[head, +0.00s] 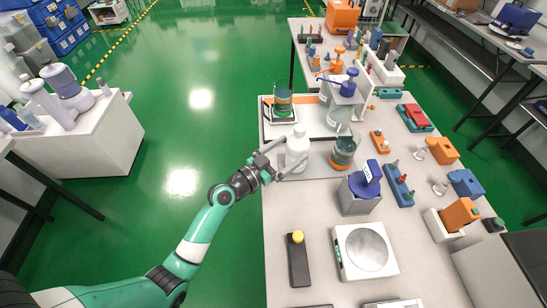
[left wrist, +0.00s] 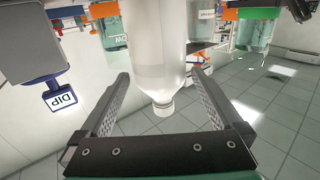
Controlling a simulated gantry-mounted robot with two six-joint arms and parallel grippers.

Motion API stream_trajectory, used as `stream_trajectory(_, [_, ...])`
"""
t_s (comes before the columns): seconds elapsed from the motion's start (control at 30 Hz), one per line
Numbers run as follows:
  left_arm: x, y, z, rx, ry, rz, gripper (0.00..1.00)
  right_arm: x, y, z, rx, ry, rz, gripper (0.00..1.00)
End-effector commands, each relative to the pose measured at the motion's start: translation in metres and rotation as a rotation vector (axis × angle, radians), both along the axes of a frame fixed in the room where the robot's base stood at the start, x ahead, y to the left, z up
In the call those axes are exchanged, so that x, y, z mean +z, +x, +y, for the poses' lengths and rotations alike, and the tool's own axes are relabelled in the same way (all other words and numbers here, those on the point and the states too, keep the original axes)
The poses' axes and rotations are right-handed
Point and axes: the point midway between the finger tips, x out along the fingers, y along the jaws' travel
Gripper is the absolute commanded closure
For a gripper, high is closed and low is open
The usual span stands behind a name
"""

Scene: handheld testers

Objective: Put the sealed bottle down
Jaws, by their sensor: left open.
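The sealed bottle (head: 298,146) is white with a white cap and stands upright on a grey mat (head: 320,164) near the table's left edge. In the left wrist view the bottle (left wrist: 158,50) appears upside down, cap downward, between the two fingers. My left gripper (head: 292,159) is open, its fingers on either side of the bottle. A gap shows between the fingers and the bottle in the wrist view. The bottle's foot is out of the wrist view. My right gripper is not in view.
A beaker of dark liquid with an orange band (head: 343,151) stands close right of the bottle. Bare table lies between.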

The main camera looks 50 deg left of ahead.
Motion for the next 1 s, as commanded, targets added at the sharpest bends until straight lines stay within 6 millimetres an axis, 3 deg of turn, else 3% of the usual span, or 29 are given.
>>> stream_trajectory(0.2, [0.000, -0.055, -0.002, 0.004, -0.002, 0.002, 0.00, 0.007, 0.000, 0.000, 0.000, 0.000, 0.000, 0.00])
stream_trajectory(0.33, [0.000, -0.075, -0.003, 0.002, -0.001, 0.001, 0.00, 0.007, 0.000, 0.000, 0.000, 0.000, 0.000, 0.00])
stream_trajectory(0.5, [0.000, -0.084, -0.004, 0.001, 0.000, -0.001, 0.00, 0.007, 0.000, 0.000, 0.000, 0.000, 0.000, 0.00])
stream_trajectory(0.8, [0.002, -0.083, -0.005, -0.002, 0.002, -0.003, 0.00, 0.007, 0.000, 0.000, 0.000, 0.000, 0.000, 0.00])
stream_trajectory(0.87, [0.012, -0.077, -0.008, -0.012, 0.015, -0.014, 0.00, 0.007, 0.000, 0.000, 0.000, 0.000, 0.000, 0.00])
stream_trajectory(0.9, [0.026, -0.070, -0.012, -0.026, 0.032, -0.032, 0.00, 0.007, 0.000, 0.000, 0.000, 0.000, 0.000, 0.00])
stream_trajectory(0.97, [0.058, -0.055, -0.023, -0.054, 0.069, -0.073, 0.00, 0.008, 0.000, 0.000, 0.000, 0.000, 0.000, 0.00])
stream_trajectory(1.0, [0.089, -0.043, -0.034, -0.077, 0.099, -0.113, 0.00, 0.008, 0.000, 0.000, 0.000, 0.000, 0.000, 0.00])
